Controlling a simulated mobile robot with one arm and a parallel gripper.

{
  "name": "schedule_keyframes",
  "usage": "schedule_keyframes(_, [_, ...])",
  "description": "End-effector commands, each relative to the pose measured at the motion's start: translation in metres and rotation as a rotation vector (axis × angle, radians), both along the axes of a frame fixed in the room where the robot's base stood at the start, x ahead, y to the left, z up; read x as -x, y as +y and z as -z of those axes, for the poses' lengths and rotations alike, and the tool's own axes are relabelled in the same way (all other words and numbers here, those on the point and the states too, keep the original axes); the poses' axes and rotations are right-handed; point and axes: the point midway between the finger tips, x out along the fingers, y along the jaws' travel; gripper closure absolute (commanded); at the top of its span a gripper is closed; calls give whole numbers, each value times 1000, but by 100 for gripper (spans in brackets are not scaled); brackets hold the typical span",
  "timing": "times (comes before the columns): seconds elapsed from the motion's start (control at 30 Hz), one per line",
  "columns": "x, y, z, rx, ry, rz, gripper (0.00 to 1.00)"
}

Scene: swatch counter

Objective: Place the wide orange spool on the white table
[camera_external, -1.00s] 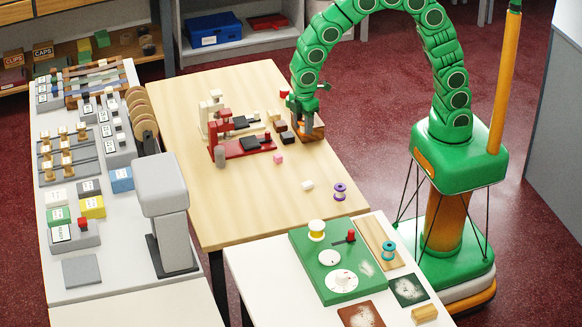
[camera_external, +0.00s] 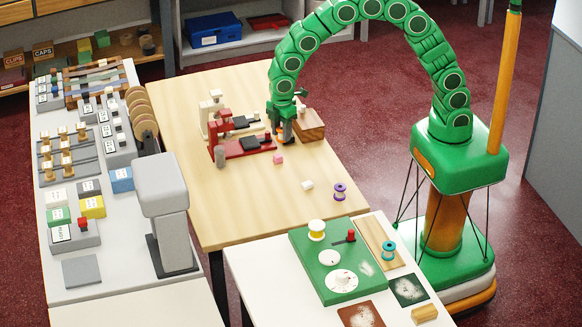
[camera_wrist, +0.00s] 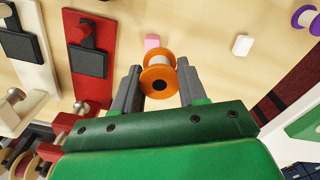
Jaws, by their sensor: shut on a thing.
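The wide orange spool (camera_wrist: 148,82) shows in the wrist view, with orange flanges and a pale middle. My gripper (camera_wrist: 159,80) is shut on it, with one grey finger on each side. In the external view my gripper (camera_external: 285,132) is over the wooden table, just left of a brown wooden box, and only a bit of orange shows beneath it. I cannot tell its exact height above the wood. The white table (camera_external: 262,283) is at the front, below the wooden table.
The white table carries a green board (camera_external: 335,285) with a yellow-white spool, a teal spool (camera_external: 388,250) on a wooden strip, and dark square plates. On the wooden table (camera_external: 240,210) are red and white stands, the brown box (camera_external: 309,126), a purple spool (camera_external: 340,192) and small blocks.

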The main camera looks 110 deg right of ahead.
Motion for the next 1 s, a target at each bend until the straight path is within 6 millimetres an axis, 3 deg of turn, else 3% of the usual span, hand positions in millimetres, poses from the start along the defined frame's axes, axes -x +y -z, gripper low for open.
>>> schedule_keyframes(0.5, [-43,-7,47,0,2,0,92])
schedule_keyframes(1.0, [-56,-10,72,0,4,0,92])
